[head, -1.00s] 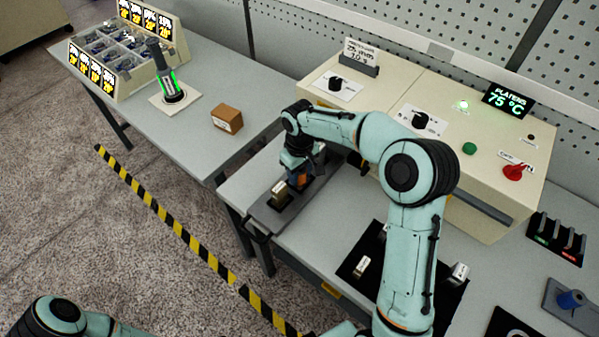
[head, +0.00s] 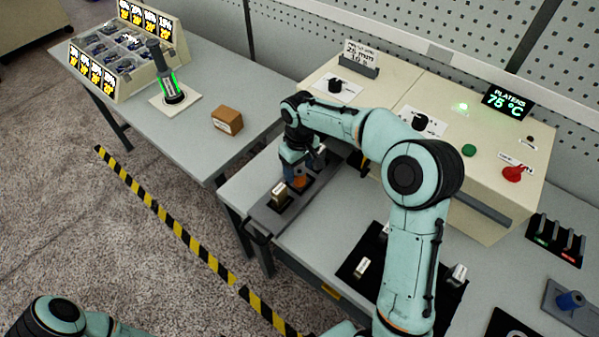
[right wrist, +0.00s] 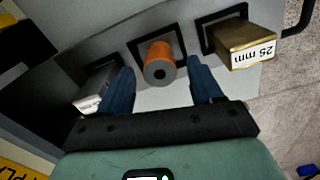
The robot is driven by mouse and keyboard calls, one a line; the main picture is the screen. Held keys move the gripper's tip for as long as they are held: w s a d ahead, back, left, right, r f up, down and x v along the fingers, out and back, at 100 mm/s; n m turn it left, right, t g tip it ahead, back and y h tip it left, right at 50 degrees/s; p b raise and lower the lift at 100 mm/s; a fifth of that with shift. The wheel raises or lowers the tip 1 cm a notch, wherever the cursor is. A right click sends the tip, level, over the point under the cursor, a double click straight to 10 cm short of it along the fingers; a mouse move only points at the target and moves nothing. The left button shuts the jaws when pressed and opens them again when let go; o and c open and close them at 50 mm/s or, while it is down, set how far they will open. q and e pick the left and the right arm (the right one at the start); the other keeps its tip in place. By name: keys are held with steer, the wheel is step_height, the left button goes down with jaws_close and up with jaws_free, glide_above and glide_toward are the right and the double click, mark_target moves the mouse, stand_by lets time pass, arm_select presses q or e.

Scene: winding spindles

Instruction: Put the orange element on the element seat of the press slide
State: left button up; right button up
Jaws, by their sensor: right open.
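The orange element (head: 300,181), a short cylinder with a dark hole in its grey end, stands on the dark middle seat of the grey press slide (head: 262,211). It also shows in the right wrist view (right wrist: 160,55), between my blue fingers. My right gripper (right wrist: 162,72) is open, with a gap on each side of the element. In the head view my right gripper (head: 304,168) is just above and behind the element, partly covering it. My left gripper is out of view; only part of that arm shows at the bottom left.
A gold block marked 25 mm (right wrist: 246,45) stands on one side of the element and a silver block (right wrist: 96,88) on the other. The press housing (head: 480,195) stands behind. A brown box (head: 227,120) is on the left table. A black mat (head: 352,247) lies to the right.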

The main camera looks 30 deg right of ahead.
mark_target(299, 171)
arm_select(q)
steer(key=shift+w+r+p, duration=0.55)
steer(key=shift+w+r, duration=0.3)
arm_select(e)
step_height(299, 171, up, 9)
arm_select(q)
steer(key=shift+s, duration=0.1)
